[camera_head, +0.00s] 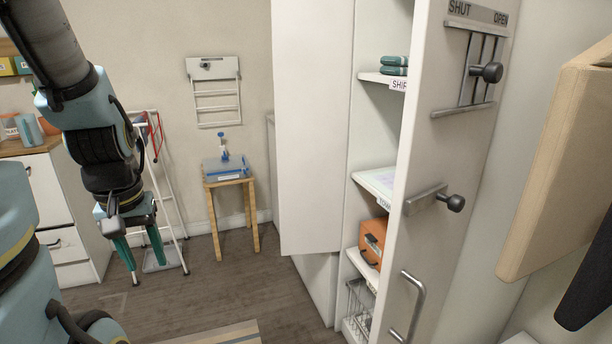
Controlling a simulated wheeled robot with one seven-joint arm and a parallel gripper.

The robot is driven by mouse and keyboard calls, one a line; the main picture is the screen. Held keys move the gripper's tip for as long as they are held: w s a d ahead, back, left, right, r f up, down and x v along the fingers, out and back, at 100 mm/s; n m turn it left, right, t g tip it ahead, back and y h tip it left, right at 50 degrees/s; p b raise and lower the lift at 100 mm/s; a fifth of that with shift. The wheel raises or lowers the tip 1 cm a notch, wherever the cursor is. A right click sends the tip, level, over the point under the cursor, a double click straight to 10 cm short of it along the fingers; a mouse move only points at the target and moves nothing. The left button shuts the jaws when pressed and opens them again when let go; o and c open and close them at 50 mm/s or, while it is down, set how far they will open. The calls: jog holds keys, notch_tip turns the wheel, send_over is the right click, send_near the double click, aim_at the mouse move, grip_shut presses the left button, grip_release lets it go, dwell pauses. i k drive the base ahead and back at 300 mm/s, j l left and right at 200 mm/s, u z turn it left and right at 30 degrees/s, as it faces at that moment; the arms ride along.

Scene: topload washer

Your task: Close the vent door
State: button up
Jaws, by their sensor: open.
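The sliding vent door (477,69) is on the side panel of the white cabinet at the upper right. It has a round dark knob (489,73) and runs between two grey rails. The label above it (478,12) reads SHUT on the left and OPEN on the right. The knob sits under the right part of the label, nearer OPEN, and dark slots show between the bars. My gripper (145,262) hangs at the left, pointing down, with its green fingers apart and empty. It is far from the vent, across the room.
A second knob on a bracket (453,202) and a bar handle (419,300) stick out of the same panel below. The cabinet (314,120) has shelves with an orange box (373,241). A small wooden stool (230,182) stands by the wall. Bare floor lies between.

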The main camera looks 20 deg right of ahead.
aim_at(441, 140)
jog(key=k, duration=0.95)
jog(key=k+j+u, duration=0.1)
jog(key=k, duration=0.9)
